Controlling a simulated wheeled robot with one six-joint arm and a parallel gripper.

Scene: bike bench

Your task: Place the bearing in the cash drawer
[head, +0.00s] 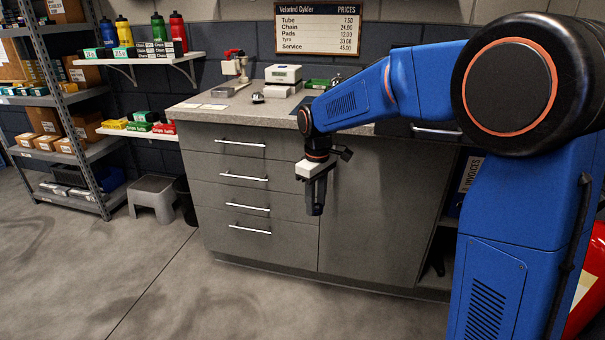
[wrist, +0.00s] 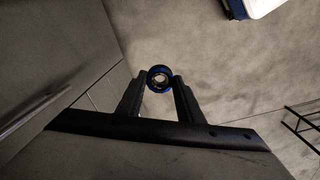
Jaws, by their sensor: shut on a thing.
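My gripper (head: 316,208) points down in front of the grey cabinet, right of the drawer stack. In the wrist view, my gripper (wrist: 159,84) is shut on the bearing, a small dark ring with a blue edge (wrist: 151,72), held at the fingertips. The bearing cannot be made out in the head view. The cabinet has a stack of several grey drawers (head: 243,160) with bar handles, all shut. No label shows which one is the cash drawer.
A metal shelf (head: 88,150) and a grey step stool (head: 153,197) stand at left. The floor (head: 200,290) in front of the drawers is clear.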

